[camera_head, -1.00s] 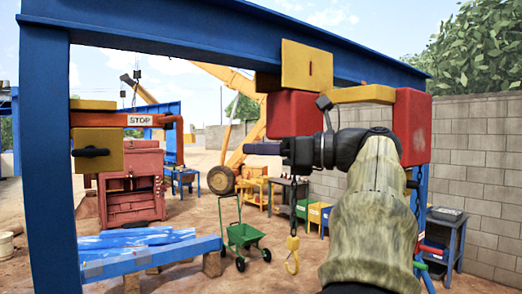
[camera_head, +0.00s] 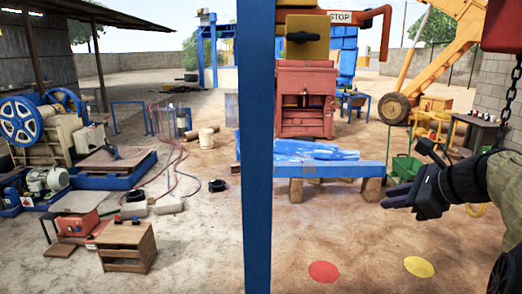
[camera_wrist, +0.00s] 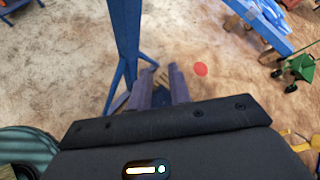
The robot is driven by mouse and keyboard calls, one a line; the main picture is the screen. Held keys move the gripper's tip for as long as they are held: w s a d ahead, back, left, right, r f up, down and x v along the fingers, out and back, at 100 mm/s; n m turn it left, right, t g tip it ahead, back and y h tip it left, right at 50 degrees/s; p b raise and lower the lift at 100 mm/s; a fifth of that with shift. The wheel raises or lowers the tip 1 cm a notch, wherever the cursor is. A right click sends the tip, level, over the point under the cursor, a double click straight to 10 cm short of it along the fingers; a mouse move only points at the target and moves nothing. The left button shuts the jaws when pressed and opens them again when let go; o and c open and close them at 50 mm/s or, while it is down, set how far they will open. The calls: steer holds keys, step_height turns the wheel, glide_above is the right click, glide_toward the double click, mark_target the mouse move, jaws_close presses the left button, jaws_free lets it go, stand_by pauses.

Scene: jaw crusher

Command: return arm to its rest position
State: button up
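My gripper (camera_head: 388,197) is at the right in the head view, at the end of my sleeved arm, pointing left. It is low, in front of the green cart (camera_head: 404,168). In the wrist view my gripper (camera_wrist: 160,78) shows two dark fingers apart with bare ground visible between them. It is open and holds nothing. The task names no other object.
A blue post (camera_head: 257,150) stands left of my gripper, and its splayed foot shows in the wrist view. A blue beam (camera_head: 340,169) lies behind. Red (camera_head: 324,271) and yellow (camera_head: 418,266) discs lie on open ground. A chain (camera_head: 506,110) hangs at the right.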

steer(key=s+a+f+n+g+h+b, duration=0.1)
steer(key=s+a+f+n, duration=0.3)
steer(key=f+n, duration=0.4)
steer(key=s+a+f+n+g+h+b, duration=0.1)
steer(key=s+a+f+n, duration=0.4)
steer(key=f, duration=0.9)
steer(key=s+a+f+n+g+h+b, duration=0.2)
steer(key=s+a+f+n+g+h, duration=0.1)
steer(key=f+n, duration=0.8)
steer(key=shift+s+a+g+h, duration=0.3)
steer(key=shift+s+a+g, duration=0.5)
steer(key=shift+s, duration=0.35)
steer(key=shift+w, duration=0.2)
steer(key=shift+s+d, duration=0.15)
